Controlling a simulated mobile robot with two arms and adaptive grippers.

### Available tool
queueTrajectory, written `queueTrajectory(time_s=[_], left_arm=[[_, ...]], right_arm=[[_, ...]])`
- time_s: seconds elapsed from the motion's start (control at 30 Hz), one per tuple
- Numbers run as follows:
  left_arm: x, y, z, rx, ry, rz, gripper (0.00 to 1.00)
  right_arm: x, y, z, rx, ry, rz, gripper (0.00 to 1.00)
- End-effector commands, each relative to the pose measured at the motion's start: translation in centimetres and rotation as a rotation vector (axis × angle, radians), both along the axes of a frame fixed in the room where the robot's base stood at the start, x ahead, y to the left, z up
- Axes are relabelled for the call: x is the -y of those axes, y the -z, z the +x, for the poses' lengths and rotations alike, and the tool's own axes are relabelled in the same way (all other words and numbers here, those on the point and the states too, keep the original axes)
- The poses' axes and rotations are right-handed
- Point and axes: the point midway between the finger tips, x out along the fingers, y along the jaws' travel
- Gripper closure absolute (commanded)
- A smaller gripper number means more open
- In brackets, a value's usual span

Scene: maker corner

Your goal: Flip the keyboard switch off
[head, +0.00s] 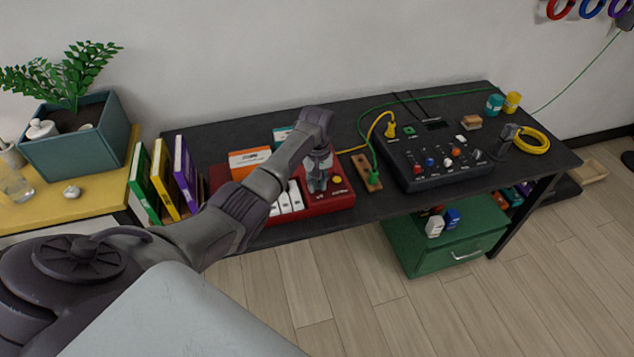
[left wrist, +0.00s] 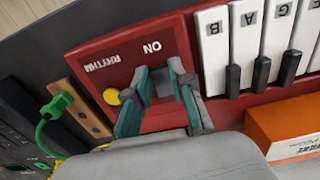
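The red keyboard (head: 340,202) lies on the dark desk, with white keys at its left part. In the left wrist view its red panel (left wrist: 125,55) carries the labels ON and RHYTHM, with a yellow knob (left wrist: 111,96). My left gripper (head: 318,178) reaches down over the panel, right of the white keys. In the left wrist view its teal-padded fingers (left wrist: 159,72) are apart, just below the ON label. A small dark part (left wrist: 162,84), seemingly the switch, shows between them; its tilt and any contact are unclear. My right gripper is out of view.
An orange box (head: 247,163) stands behind the keys. A wooden strip (head: 362,166) with a green plug lies right of the keyboard, beside a black mixer panel (head: 440,171) with cables. Upright books (head: 185,172) stand to the left.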

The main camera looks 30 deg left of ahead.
Motion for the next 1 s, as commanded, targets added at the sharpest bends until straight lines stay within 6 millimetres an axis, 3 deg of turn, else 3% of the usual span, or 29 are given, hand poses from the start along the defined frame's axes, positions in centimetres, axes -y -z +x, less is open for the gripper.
queueTrajectory(time_s=[0.27, 0.63, 1.0], left_arm=[[-0.2, 0.1, 0.1, -0.017, -0.003, -0.017, 1.0], [-0.7, 0.3, 0.6, -0.149, -0.004, -0.175, 1.0], [-0.6, -0.4, 0.5, -0.168, -0.001, -0.198, 1.0]], right_arm=[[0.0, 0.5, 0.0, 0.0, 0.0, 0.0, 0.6], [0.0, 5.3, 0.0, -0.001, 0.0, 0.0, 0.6], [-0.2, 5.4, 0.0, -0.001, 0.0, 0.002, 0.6]])
